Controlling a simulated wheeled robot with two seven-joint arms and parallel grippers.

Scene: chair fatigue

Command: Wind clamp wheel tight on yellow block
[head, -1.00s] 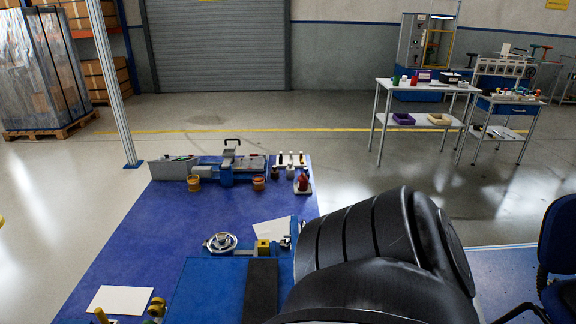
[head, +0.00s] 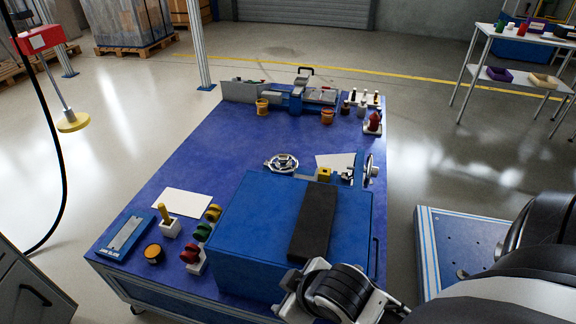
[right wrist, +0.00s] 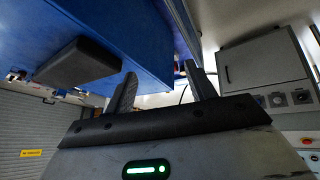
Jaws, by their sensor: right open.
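In the head view, the yellow block (head: 324,174) sits in a small vise-like fixture behind the blue box. A silver spoked handwheel (head: 282,163) lies to its left; a second silver wheel (head: 370,169) stands upright to its right. I cannot tell which is the clamp wheel, or how tight the block is held. My right gripper (head: 298,292) is at the box's near right corner, well in front of the block and wheels. In the right wrist view its two fingers (right wrist: 161,85) are apart, with nothing between them. My left gripper is not in view.
The blue box (head: 262,215) with a black pad (head: 314,222) stands between my right gripper and the fixture. A white sheet (head: 182,202), colored knobs (head: 203,231) and a blue tray (head: 126,235) lie left. The blue tabletop (head: 215,140) is clear at left middle.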

